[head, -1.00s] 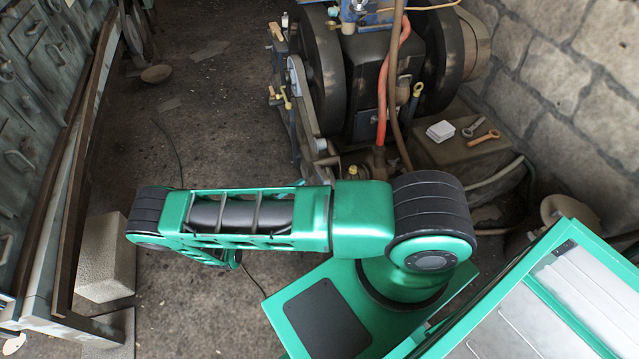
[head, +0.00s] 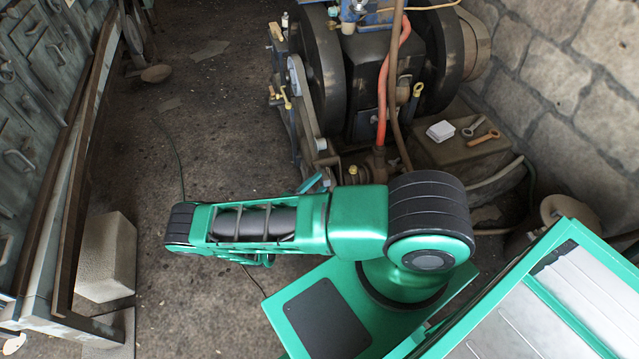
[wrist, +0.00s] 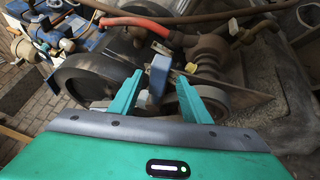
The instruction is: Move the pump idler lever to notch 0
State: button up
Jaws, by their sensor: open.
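My gripper (wrist: 158,104) shows in the wrist view with its two green fingers spread apart. An upright blue-grey block, like a lever handle (wrist: 158,75), stands just beyond and between the fingertips. I cannot tell whether the fingers are beside it or short of it, and no contact shows. It may be the pump idler lever; no notch marks can be read. In the head view the fingers are not clear behind my arm. The engine (head: 362,75) stands at the back, with a belt loop (head: 303,95) on its left side.
A red hose (head: 385,85) and a brown pipe run down the engine's front. A workbench lines the left, with pale blocks (head: 106,255) beneath. Floor between is open.

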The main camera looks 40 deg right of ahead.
jog(key=shift+x, duration=0.9)
grip_shut()
jog(key=shift+s+a+f+m+h, duration=0.1)
jog(key=shift+f+m+h, duration=0.15)
jog(key=shift+f+m, duration=0.4)
jog(key=shift+s+f+m+h, duration=0.15)
jog(key=shift+f+m+h, duration=0.1)
jog(key=shift+f+m, duration=0.35)
jog(key=shift+f, duration=0.1)
grip_release()
jog(key=v, duration=1.1)
